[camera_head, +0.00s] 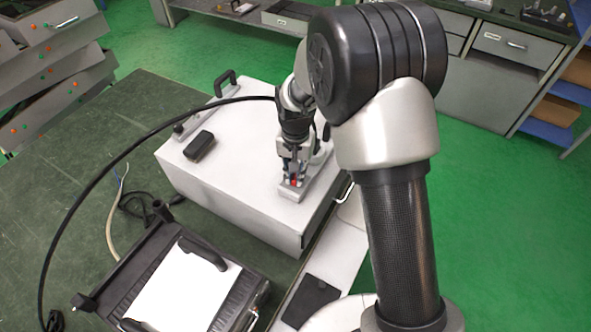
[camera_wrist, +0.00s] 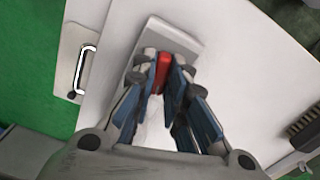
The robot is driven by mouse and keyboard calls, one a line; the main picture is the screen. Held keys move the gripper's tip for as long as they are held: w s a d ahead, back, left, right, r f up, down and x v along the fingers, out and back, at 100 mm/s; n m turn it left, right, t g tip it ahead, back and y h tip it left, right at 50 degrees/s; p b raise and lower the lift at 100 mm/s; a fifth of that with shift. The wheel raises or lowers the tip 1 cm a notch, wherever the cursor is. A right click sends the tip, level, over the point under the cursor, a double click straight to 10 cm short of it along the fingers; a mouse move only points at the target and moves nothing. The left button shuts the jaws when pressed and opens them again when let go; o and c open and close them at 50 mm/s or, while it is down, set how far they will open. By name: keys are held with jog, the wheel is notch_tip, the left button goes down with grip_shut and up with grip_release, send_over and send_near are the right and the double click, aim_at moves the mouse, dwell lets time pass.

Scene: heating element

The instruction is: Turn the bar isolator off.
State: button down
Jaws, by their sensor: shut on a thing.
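The bar isolator is a grey plate-like unit (camera_head: 293,192) with a red handle on top of the white box (camera_head: 225,190). In the head view my gripper (camera_head: 292,172) points down at it, and little of the red shows. In the wrist view the red handle (camera_wrist: 162,74) sits between the two blue-sided fingers of my gripper (camera_wrist: 164,78). The fingers are closed on it. The grey base (camera_wrist: 150,38) shows behind the fingertips. My fingers hide part of the handle, and I cannot tell its switch position.
A black block (camera_head: 199,146) and a black handle (camera_head: 225,80) are on the box's left side. A black case with a white sheet (camera_head: 182,290) lies at the front left. A black cable (camera_head: 110,170) arches across the green table (camera_head: 60,160). A metal handle (camera_wrist: 84,70) is at the box's edge.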

jog(key=n+p, duration=0.1)
jog(key=n, duration=0.2)
jog(key=shift+r+n, duration=0.1)
jog(key=shift+n, duration=0.3)
jog(key=n+p, duration=0.1)
jog(key=n, duration=0.2)
jog(key=shift+n, duration=0.3)
jog(key=n+p, duration=0.1)
jog(key=n, duration=0.3)
jog(key=shift+p, duration=0.3)
jog(key=shift+n, duration=1.9)
jog(key=shift+p, duration=0.3)
jog(key=c, duration=1.6)
grip_release()
